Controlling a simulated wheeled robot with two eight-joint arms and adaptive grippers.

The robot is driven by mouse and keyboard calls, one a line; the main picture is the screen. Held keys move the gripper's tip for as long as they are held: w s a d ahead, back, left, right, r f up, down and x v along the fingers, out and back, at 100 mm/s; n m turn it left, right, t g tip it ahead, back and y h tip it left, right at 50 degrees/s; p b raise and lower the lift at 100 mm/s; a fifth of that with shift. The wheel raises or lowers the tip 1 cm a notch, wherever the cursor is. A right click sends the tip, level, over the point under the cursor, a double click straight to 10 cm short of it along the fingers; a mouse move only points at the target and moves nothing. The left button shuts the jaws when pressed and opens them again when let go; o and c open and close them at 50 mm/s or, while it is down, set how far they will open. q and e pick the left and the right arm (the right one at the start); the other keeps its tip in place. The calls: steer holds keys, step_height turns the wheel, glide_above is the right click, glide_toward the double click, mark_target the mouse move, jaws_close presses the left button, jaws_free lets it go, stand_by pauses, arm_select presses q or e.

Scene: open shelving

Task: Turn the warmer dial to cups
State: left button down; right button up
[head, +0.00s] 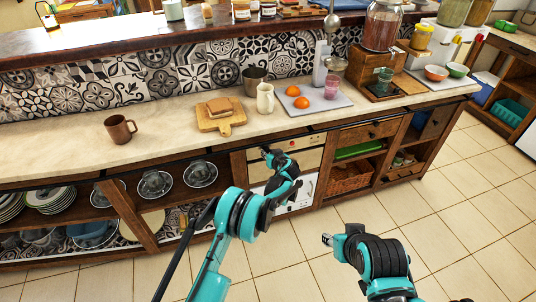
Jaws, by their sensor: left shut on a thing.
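The warmer (312,160) is a pale built-in unit under the counter front, with a narrow control panel (300,142) along its top. My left gripper (267,153) is at the left end of this panel, shut on the warmer dial. The fingers cover the dial, so its pointer and setting cannot be read. My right gripper (327,240) is held low over the floor, apart from the furniture. It is too small in view to tell whether its fingers are apart.
The counter above holds a brown mug (120,129), a board with bread (221,123), a cream jug (265,98) and a tray with oranges (315,101). Open shelves with dishes lie left, and a wicker basket (350,177) right. The tiled floor (470,205) at right is clear.

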arm_select(q)
steer(key=shift+m+y, duration=0.3)
stand_by(0.4)
steer(key=c, duration=1.2)
jaws_free()
steer(key=v, duration=1.2)
